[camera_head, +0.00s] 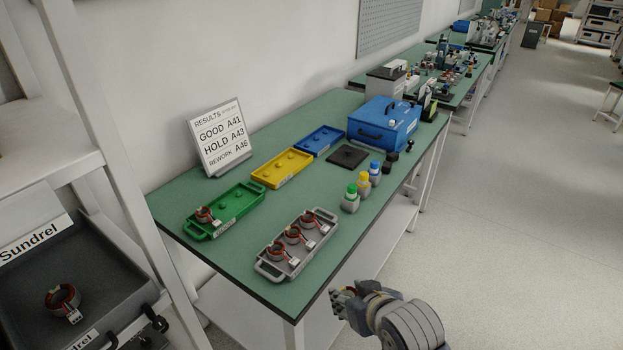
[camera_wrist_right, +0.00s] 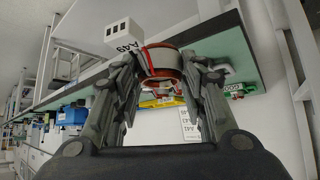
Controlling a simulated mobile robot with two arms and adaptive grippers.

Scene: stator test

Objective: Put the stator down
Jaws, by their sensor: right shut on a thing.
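My right gripper (camera_head: 342,299) is in the air in front of the table's near edge, low in the head view. In the right wrist view it is shut on a red-brown ring-shaped stator (camera_wrist_right: 161,62) with a white tag block (camera_wrist_right: 122,36), apart from the tables. The yellow tray (camera_head: 300,160) and blue tray (camera_head: 325,139) look empty. The grey tray (camera_head: 262,271) holds three stators. My left gripper is not in view.
A sign (camera_head: 219,139) reads GOOD A41, HOLD A43, REWORK A46. Three small capped bottles (camera_head: 363,186), a black pad (camera_head: 347,157) and a blue case (camera_head: 384,122) stand farther back. A dark bin (camera_head: 100,250) with one stator is at left. The floor at right is clear.

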